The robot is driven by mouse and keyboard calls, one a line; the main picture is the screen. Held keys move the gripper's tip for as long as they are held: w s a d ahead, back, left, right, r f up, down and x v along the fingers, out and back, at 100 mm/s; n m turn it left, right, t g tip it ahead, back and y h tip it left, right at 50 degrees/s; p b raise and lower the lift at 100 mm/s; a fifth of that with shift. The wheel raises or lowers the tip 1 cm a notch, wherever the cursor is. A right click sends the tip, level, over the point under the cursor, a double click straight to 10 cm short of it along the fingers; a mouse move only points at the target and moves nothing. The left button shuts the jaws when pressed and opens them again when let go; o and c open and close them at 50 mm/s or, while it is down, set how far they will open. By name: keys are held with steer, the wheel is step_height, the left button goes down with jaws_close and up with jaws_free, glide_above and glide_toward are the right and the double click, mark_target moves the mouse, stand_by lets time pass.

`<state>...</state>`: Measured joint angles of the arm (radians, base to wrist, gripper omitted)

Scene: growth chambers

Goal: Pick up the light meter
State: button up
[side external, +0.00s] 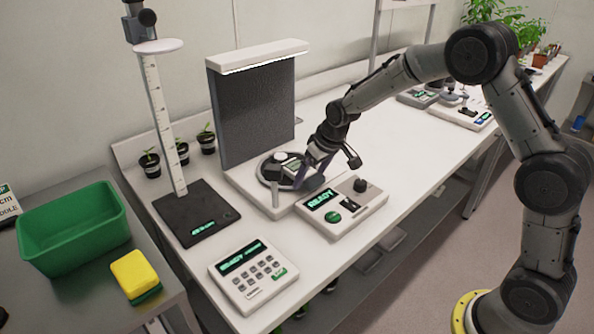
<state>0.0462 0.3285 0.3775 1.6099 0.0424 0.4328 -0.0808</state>
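My gripper (303,174) is low over the white base in front of a tall dark panel, on the white bench. A small device with a pale greenish screen (291,164) is right at its fingers, over a dark round plate (269,169). It may be the light meter, but it is too small to be sure. The fingers partly cover it, and I cannot tell whether they touch it or are closed on it.
A control box reading READY (343,205) stands just in front of the gripper. A keypad unit (253,273), a ruler stand (197,212) and small potted seedlings (207,140) are to the left. A green tub (73,228) and yellow sponge (135,274) sit on the side table.

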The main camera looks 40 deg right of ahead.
jaws_close()
steer(key=shift+r, duration=0.1)
